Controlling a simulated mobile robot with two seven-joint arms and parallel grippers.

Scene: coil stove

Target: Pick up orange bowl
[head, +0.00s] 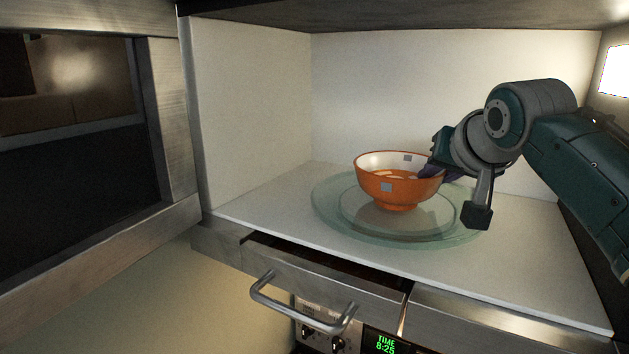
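The orange bowl (399,188) has a white inside, an orange pattern and small grey squares. It sits upright on a round glass plate (335,212) inside a white-walled compartment. My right arm comes in from the right. Its gripper (430,171) is at the bowl's right rim, with dark fingertips touching or overlapping the rim. The fingers are partly hidden by the wrist and the bowl, so I cannot tell whether they are closed on the rim. My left gripper is not in view.
The compartment has white walls (400,85) and a low ceiling. An open door (165,110) with a dark window stands at the left. Below the compartment's front edge are a metal handle (300,318) and a green clock display (386,345). The compartment floor left of the plate is clear.

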